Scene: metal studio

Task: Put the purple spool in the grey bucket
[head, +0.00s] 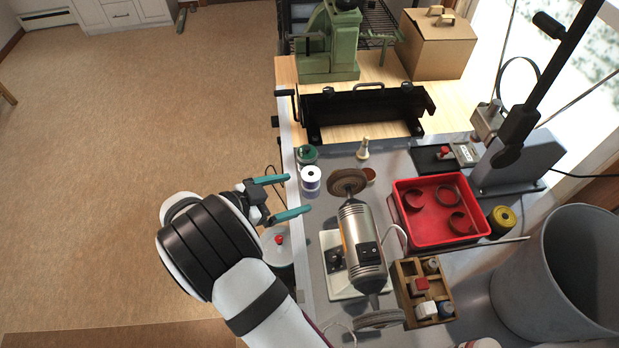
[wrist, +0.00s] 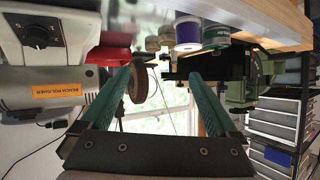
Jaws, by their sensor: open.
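The purple spool (head: 311,178), white-topped with a purple-blue body, stands upright near the left edge of the grey bench. It also shows in the upper middle of the wrist view (wrist: 188,34), which looks upside down. My gripper (head: 298,195) is open and empty at the bench's left edge, its two teal fingers pointing toward the bench. The spool is just beyond the upper fingertip in the head view. In the wrist view the gripper (wrist: 167,72) has the spool outside and above the gap between its fingers. The large grey bucket (head: 568,268) stands at lower right, its near side cut off.
A green spool (head: 307,155) stands right behind the purple one. A bench polisher (head: 361,242) stands to the right, near the gripper. A red tray (head: 443,210), a wooden block holder (head: 407,292) and a yellow spool (head: 502,220) lie between the polisher and the bucket.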

